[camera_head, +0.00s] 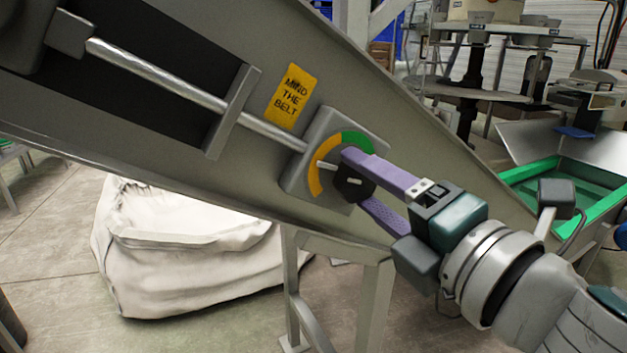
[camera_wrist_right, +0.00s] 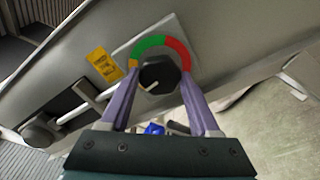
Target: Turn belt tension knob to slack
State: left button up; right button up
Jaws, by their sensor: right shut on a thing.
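The belt tension knob (camera_head: 352,184) is dark and sits on a grey plate (camera_head: 297,172) on the side of the sloped conveyor. A dial arc (camera_head: 318,170) around it shows orange and green in the head view; the wrist view also shows red. The knob's pale pointer (camera_head: 326,165) points left, at the orange part. My right gripper (camera_head: 360,180) has its purple fingers on either side of the knob, shut on it. In the right wrist view the knob (camera_wrist_right: 160,75) sits between the fingertips. The arm hides the red part in the head view. My left gripper is not in view.
A yellow "MIND THE BELT" sign (camera_head: 288,97) is on the conveyor side (camera_head: 225,178). A metal rod (camera_head: 160,75) runs along it to the plate. A white sack (camera_head: 185,255) stands on the floor below. A green-rimmed tray (camera_head: 545,170) is at the right.

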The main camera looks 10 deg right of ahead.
dwell(0.3)
jog(key=o, duration=1.4)
jog(key=shift+c, duration=0.2)
jog(key=b+v, duration=0.1)
jog(key=v, duration=0.9)
